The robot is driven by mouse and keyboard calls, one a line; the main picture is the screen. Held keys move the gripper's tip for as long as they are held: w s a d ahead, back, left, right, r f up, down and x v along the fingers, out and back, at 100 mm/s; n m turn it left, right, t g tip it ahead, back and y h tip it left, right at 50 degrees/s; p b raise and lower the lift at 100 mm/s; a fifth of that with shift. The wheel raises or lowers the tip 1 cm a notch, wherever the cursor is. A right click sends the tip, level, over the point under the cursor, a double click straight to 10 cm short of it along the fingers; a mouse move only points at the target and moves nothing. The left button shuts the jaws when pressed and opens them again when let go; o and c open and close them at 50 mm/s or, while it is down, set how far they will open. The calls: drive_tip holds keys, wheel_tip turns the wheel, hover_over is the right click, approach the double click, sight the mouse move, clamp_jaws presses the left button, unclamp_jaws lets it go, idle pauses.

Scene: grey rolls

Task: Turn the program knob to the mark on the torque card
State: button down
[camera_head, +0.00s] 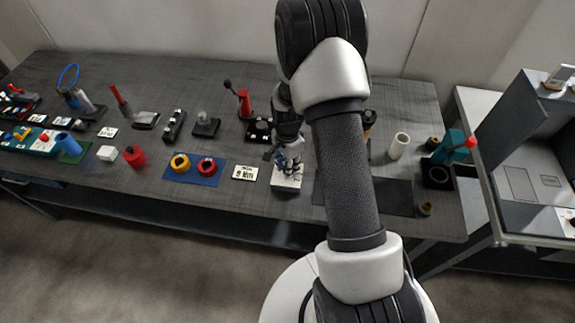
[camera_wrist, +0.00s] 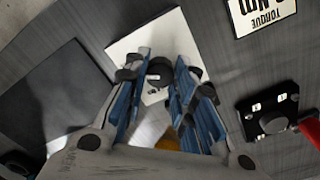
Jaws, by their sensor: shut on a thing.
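The white program panel (camera_head: 287,186) sits at the front edge of the bench; it also shows in the wrist view (camera_wrist: 134,42). Its dark round program knob (camera_wrist: 159,70) has a small pale mark on its near side. My gripper (camera_head: 288,168) points down over the panel. In the wrist view its blue-padded fingers (camera_wrist: 160,78) are shut on the knob, one on each side. The torque card (camera_head: 245,172) lies flat just left of the panel. In the wrist view the card (camera_wrist: 262,14) is upside down and cut off, so its number is not fully readable.
A blue mat (camera_head: 190,176) with yellow and red rings lies to the left. A dark mat (camera_head: 392,198) lies to the right, with a white cylinder (camera_head: 399,146) behind it.

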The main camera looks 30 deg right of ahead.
drive_tip(key=c, duration=1.3)
unclamp_jaws()
wheel_tip(320, 180, up, 12)
